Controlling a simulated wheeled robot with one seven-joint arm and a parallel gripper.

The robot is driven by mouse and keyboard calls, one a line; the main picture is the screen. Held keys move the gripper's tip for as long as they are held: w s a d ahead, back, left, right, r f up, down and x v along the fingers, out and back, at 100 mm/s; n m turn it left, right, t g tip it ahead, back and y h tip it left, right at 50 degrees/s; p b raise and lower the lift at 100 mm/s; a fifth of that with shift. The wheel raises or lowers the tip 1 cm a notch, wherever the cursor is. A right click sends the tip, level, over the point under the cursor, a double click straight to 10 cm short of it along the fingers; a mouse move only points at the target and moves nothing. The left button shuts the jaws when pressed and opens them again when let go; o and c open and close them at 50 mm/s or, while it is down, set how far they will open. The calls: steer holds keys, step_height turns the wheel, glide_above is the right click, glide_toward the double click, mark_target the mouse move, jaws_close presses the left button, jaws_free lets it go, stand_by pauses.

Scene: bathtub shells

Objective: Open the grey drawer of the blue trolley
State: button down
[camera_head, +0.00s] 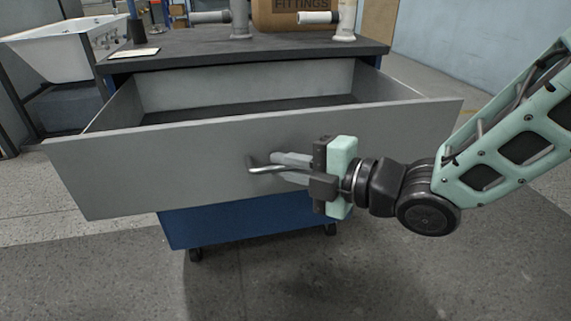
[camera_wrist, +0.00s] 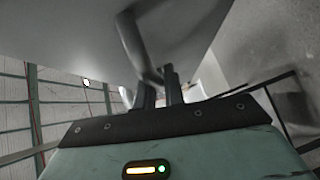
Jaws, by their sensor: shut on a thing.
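The grey drawer (camera_head: 130,163) of the blue trolley (camera_head: 235,227) stands pulled well out towards me, and I see into it. Its inside looks empty where visible. A curved metal handle (camera_head: 262,167) is on the drawer's front. My gripper (camera_head: 280,168) is shut on this handle, coming from the right. In the wrist view the handle (camera_wrist: 138,45) runs down to between my gripper's fingers (camera_wrist: 160,90), close beside the drawer front (camera_wrist: 65,35).
The trolley's dark top (camera_head: 210,46) carries a cardboard box (camera_head: 290,17), pipe fittings (camera_head: 240,20) and a small card (camera_head: 139,53). A white bathtub shell (camera_head: 60,50) stands at the back left. The floor in front of the trolley is clear.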

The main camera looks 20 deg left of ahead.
steer(key=shift+s+d, duration=0.1)
steer(key=shift+d, duration=0.1)
steer(key=c, duration=1.5)
jaws_free()
steer(key=b+v, duration=0.7)
steer(key=v, duration=1)
steer(key=shift+s+d, duration=0.1)
steer(key=shift+d, duration=0.05)
